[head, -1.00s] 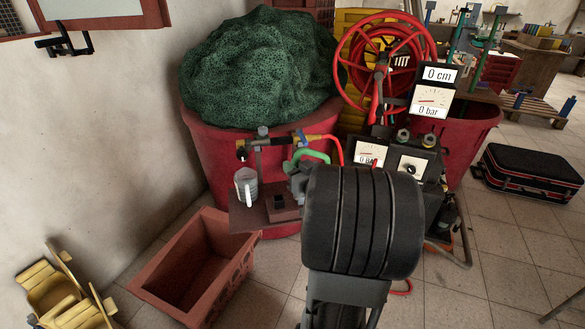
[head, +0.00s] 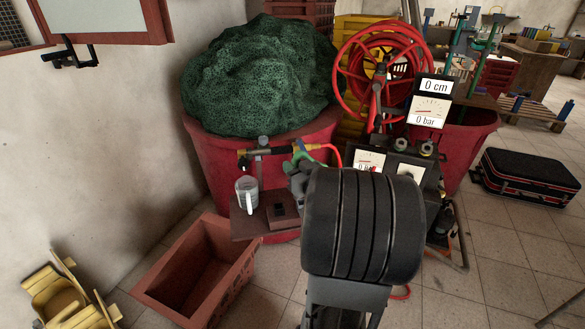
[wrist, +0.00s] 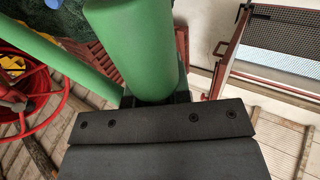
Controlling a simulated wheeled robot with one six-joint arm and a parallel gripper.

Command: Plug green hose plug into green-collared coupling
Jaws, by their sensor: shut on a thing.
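My gripper (head: 299,180) is shut on the green hose plug (head: 302,154), at the right end of a small pipe fitting (head: 268,151) above a brown bench. In the wrist view the plug is a thick green cylinder (wrist: 132,45) standing up from the dark jaws (wrist: 152,98), with a green hose running off to the left. The fitting has a yellow part at its left end and a red hose at its right. I cannot make out a green collar, and whether the plug touches the fitting cannot be told. My dark arm hides the area below right.
A grey jug (head: 247,193) and a small dark box (head: 281,208) stand on the bench (head: 250,226). An empty brown crate (head: 238,272) is on the floor. Gauges (head: 429,110) and a red hose reel (head: 345,68) stand right, a red tub (head: 215,165) with green netting behind.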

